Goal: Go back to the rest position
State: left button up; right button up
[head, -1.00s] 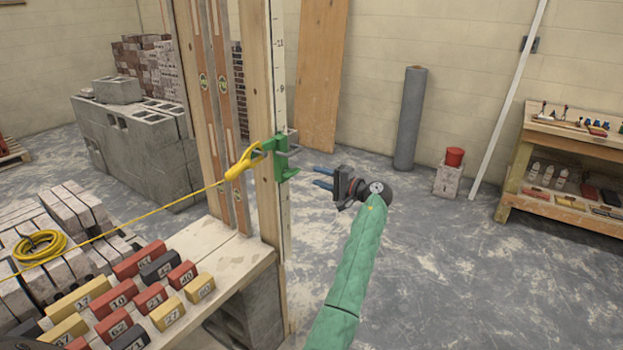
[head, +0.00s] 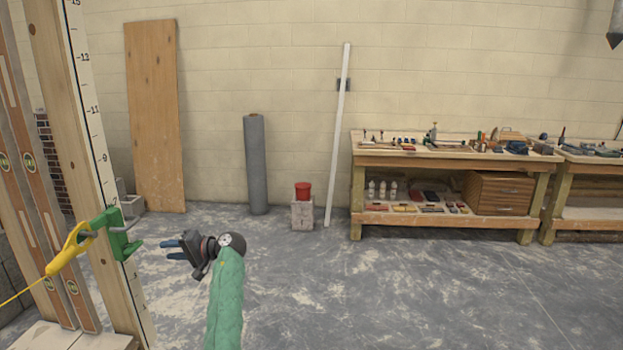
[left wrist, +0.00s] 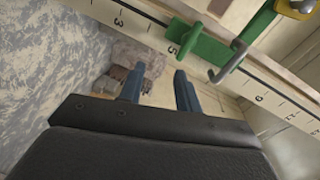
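My left gripper (head: 172,248) is at the end of the green-sleeved arm in the head view, just right of the marked wooden post (head: 85,150). Its two blue fingers (left wrist: 160,88) are apart in the left wrist view, with nothing between them. A green clamp (head: 112,232) with a grey metal hook sits on the post, a short gap left of the fingers. A yellow line holder (head: 70,248) with a yellow string hangs on it. The clamp (left wrist: 205,45) also shows beyond the fingertips in the left wrist view. My right gripper is in neither view.
A workbench (head: 450,160) with tools stands along the back wall at right. The floor in front is clear.

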pick_arm(q)
jog(key=s+d+r+n+t+h, duration=0.2)
jog(key=d+r+t+h, duration=0.25)
jog(key=d+h, duration=0.3)
jog(key=s+d+f+m+t+h, duration=0.3)
jog(key=s+d+f+h, duration=0.5)
jog(key=s+d, duration=0.55)
jog(key=s+d+f+g, duration=0.2)
jog(key=s+f, duration=0.6)
jog(key=s, duration=0.5)
jog(key=s+d+f+m+g+h, duration=0.1)
jog(key=s+d+f+g, duration=0.2)
jog(key=s+f, duration=0.6)
jog(key=s+d+f+m+g+h, duration=0.1)
jog(key=s+f, duration=0.8)
jog(key=s, duration=1)
jog(key=shift+s+d+g, duration=0.25)
jog(key=shift+d+g, duration=0.4)
